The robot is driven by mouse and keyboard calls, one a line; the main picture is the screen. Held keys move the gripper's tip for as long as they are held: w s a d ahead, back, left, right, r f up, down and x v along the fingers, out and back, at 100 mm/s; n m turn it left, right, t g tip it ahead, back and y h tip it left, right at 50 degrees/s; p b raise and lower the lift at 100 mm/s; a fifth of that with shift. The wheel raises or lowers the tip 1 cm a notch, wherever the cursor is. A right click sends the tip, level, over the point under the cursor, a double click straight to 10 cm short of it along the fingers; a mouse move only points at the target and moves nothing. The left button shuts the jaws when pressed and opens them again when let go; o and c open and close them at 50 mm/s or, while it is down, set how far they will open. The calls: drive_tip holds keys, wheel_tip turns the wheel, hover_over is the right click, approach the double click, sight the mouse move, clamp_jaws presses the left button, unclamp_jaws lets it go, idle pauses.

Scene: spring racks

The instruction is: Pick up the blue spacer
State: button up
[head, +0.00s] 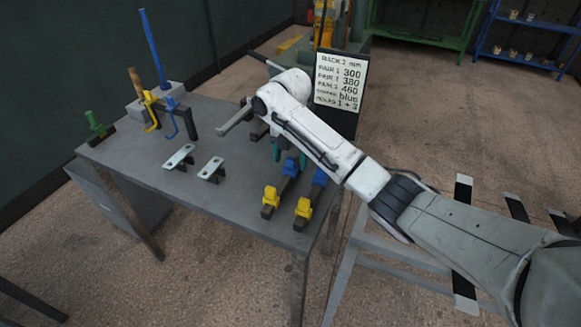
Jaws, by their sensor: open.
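A long blue rod (152,48) stands upright and slightly tilted in a grey block at the back left of the table. It looks like the blue spacer, though I cannot be sure from its shape alone. A shorter brown rod (136,82) stands beside it. My gripper (250,106) is over the back right part of the table, to the right of the rods and well apart from them. It is open, and its fingers are small and partly hidden by my arm. I see nothing held in it.
The grey table (145,170) carries yellow and blue hooks (172,118), a green piece (97,126), two silver-topped pieces (180,157), and yellow and blue clamps (271,196) at the right. A sign (340,82) stands behind. The table's front left is clear.

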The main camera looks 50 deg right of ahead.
drive_tip(key=shift+f, duration=1.25)
drive_tip(key=shift+c, duration=0.4)
drive_tip(key=c, duration=0.8)
drive_tip(key=shift+r, duration=0.15)
